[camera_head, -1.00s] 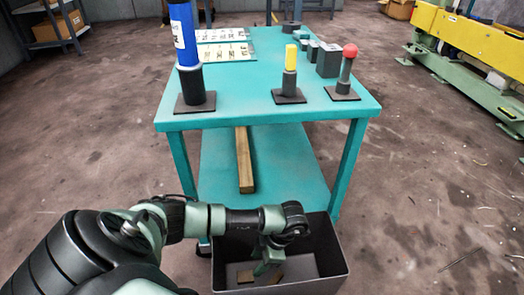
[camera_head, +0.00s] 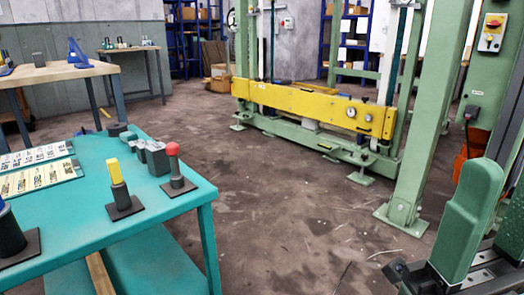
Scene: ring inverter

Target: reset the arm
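Large in the lower right corner is a rounded green finger-like part on a black rail, which looks like my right gripper (camera_head: 475,218). A second green part beside it is cut off by the right edge, so its opening cannot be told. It is held clear of the teal table, with floor visible between them. My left arm and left gripper are out of view.
The teal table (camera_head: 195,200) is at left, bearing a yellow-topped post (camera_head: 115,172), a red-knobbed post (camera_head: 174,165), grey blocks (camera_head: 153,156) and labelled boards. A green frame with a yellow beam (camera_head: 310,106) stands behind. Open floor (camera_head: 290,200) lies between.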

